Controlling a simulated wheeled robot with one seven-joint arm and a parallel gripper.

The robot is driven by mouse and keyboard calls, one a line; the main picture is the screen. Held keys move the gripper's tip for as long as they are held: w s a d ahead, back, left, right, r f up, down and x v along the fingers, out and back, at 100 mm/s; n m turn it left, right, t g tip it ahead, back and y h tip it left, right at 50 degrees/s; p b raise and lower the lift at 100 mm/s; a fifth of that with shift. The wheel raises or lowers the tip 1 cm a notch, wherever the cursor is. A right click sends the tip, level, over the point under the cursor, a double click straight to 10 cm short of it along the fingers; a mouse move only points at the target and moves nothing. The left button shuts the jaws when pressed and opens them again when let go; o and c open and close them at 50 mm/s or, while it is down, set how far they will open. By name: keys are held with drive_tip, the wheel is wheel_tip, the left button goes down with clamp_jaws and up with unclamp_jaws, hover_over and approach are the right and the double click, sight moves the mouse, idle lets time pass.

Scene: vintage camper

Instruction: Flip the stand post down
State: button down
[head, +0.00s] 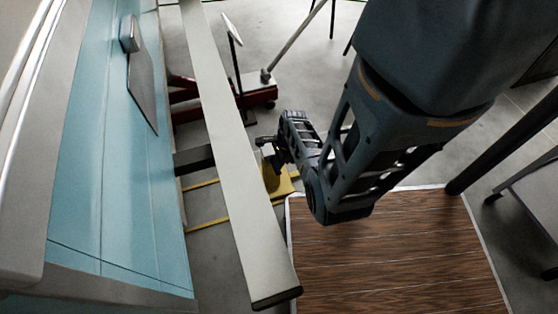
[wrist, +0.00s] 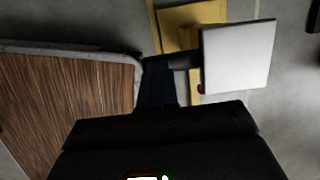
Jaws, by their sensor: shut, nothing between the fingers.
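A long pale post with a dark end cap (head: 222,120) runs beside the blue camper wall in the head view; it appears to be the stand post. My gripper (head: 266,148) is just right of the post's middle, low over the floor. I cannot tell whether it touches the post. In the wrist view my gripper (wrist: 157,80) is shut and empty, its fingers narrow and dark. A pale square block (wrist: 238,56) is at their right with a short dark bar on its left; whether this is part of the post is unclear.
The blue camper wall (head: 115,170) stands left. A wood-topped surface with a pale rim (head: 390,265) lies below my arm. A yellow piece (head: 280,182) and a red-based stand (head: 258,92) are beyond the post. Table legs (head: 505,140) stand right.

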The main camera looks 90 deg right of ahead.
drive_tip(key=shift+a+f, duration=0.15)
drive_tip(key=shift+f, duration=0.25)
drive_tip(key=shift+s+r+p, duration=0.1)
drive_tip(key=shift+r+p, duration=0.5)
drive_tip(key=p+v, duration=0.7)
drive_tip(key=v, duration=0.6)
drive_tip(key=shift+r, duration=0.25)
